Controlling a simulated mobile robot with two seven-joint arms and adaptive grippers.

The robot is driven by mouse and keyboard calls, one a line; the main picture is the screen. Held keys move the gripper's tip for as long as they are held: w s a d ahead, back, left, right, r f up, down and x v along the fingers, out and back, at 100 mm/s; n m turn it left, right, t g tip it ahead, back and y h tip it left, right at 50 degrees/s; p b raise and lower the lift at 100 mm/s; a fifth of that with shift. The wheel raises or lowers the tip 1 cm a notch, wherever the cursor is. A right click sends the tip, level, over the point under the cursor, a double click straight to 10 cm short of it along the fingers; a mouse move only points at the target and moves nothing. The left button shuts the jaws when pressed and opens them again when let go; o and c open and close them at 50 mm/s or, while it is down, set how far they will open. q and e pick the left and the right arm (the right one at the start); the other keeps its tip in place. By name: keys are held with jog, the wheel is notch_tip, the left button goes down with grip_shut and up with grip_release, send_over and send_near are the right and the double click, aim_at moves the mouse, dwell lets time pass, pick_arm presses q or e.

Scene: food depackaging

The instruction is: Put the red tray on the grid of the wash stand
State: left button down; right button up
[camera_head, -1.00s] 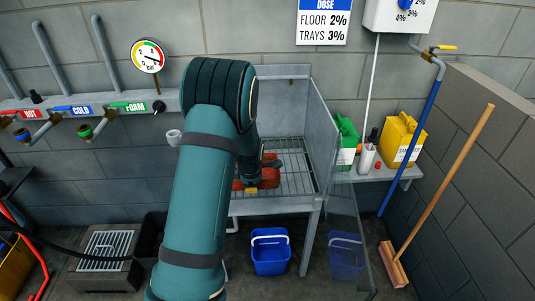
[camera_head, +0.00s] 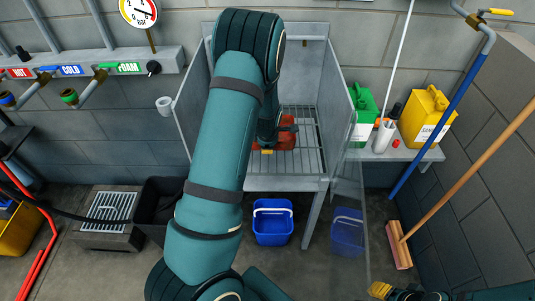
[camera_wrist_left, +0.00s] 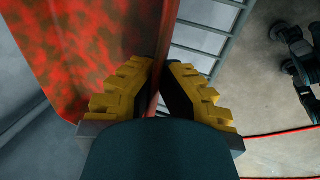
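The red tray (camera_head: 286,139) is mostly hidden behind my left arm in the head view, over the grid (camera_head: 309,157) of the wash stand (camera_head: 338,105). In the left wrist view the red tray (camera_wrist_left: 85,45) fills the upper left, mottled dark. My left gripper (camera_wrist_left: 160,72) has its yellow fingers closed on either side of the tray's thin wall. The grid bars (camera_wrist_left: 208,38) show beside the tray; whether it rests on them I cannot tell. My right gripper (camera_head: 380,291) is at the bottom right, away from the stand; its opening is unclear.
A green canister (camera_head: 363,112) and a yellow canister (camera_head: 425,115) stand on a side shelf (camera_head: 408,153) right of the stand. A blue bucket (camera_head: 272,225) is beneath the stand. A broom (camera_head: 460,180) leans at the right. A dark bin (camera_head: 158,205) stands at left.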

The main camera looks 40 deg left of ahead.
aim_at(268, 158)
pick_arm(q)
jog(key=x, duration=0.3)
jog(key=b+x, duration=0.1)
jog(key=shift+s+d+f, duration=0.3)
jog(key=shift+r, duration=0.1)
jog(key=c, duration=1.1)
grip_release()
jog(key=shift+c, duration=0.2)
jog(key=p+v, duration=0.3)
jog(key=v, duration=0.9)
jog(key=shift+s+d, duration=0.1)
jog(key=shift+s, duration=0.1)
